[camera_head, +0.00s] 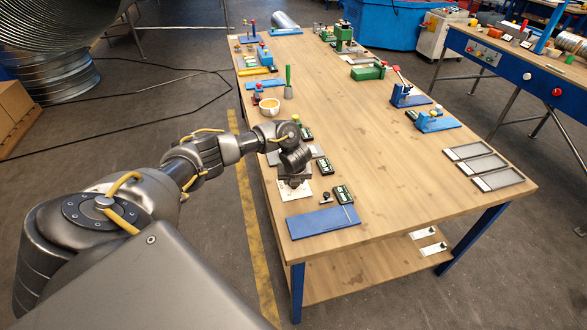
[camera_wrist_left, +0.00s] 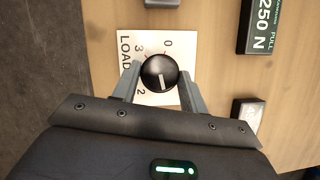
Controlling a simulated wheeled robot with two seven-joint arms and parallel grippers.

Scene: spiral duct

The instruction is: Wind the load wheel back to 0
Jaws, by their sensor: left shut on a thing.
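The load wheel (camera_wrist_left: 158,70) is a round black knob with a white pointer line. It sits on a white plate (camera_wrist_left: 183,42) printed LOAD, with 0, 3 and 2 readable around it. The pointer line faces the lower edge of the left wrist view, away from the 0. My left gripper (camera_wrist_left: 160,80) has one finger on each side of the wheel and is shut on it. In the head view my left gripper (camera_head: 294,182) is over the plate (camera_head: 297,194) near the table's left edge, and hides the wheel. My right gripper is not in view.
A dark box reading 250 N PULL (camera_wrist_left: 257,27) is close to the plate. A blue board (camera_head: 323,221) lies nearer the table's front corner. The middle of the wooden table (camera_head: 400,200) is clear.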

